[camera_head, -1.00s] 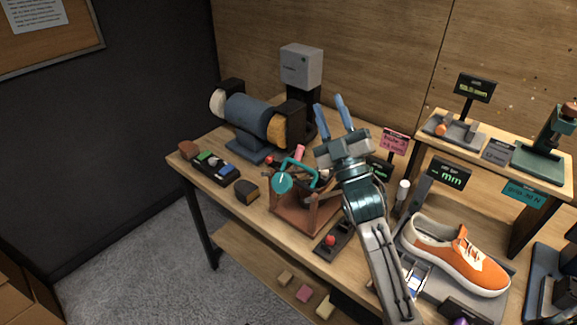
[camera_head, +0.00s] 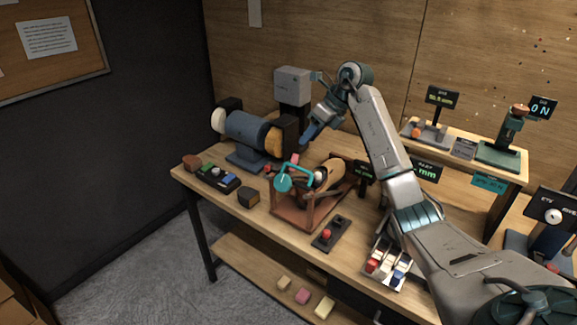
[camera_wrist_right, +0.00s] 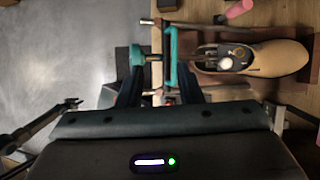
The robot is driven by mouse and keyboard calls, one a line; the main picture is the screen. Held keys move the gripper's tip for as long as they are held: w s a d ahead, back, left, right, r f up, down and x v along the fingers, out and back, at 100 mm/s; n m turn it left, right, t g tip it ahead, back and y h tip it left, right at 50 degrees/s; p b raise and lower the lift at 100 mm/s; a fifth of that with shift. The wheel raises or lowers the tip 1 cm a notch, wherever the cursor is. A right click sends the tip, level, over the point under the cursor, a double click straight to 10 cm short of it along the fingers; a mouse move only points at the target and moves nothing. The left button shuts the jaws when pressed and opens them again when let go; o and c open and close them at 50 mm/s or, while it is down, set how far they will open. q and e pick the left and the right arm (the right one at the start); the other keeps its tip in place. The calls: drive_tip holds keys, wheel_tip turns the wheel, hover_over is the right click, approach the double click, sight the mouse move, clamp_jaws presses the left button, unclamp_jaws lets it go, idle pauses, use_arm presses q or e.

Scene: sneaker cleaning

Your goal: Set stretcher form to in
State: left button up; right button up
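The stretcher is a brown wooden stand (camera_head: 290,215) with a teal crank handle (camera_head: 284,183) at its left. A tan shoe-like form (camera_head: 328,174) with a dark opening sits on it; it also shows at the right of the wrist view (camera_wrist_right: 278,58). My right gripper (camera_head: 307,134) points down, above and behind the stretcher in the head view. In the right wrist view its two blue fingers stand apart, with the teal handle (camera_wrist_right: 171,62) in line with the gap. I cannot tell whether they touch it.
A blue bench grinder (camera_head: 248,130) stands behind left, with a grey box on a dark post (camera_head: 293,88) behind it. A button panel (camera_head: 217,176), dark block (camera_head: 248,196) and red-knobbed switch (camera_head: 328,234) lie around the stretcher. A raised shelf (camera_head: 480,165) stands at right.

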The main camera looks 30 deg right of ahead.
drive_tip(key=d, duration=0.2)
drive_tip(key=h+p, duration=0.1)
drive_tip(key=p, duration=0.3)
hover_over(301, 181)
drive_tip(key=shift+m+g, duration=0.3)
wheel_tip(301, 181, down, 9)
drive_tip(key=shift+s+f, duration=0.1)
drive_tip(key=shift+s, duration=0.05)
drive_tip(key=shift+f, duration=0.35)
clamp_jaws()
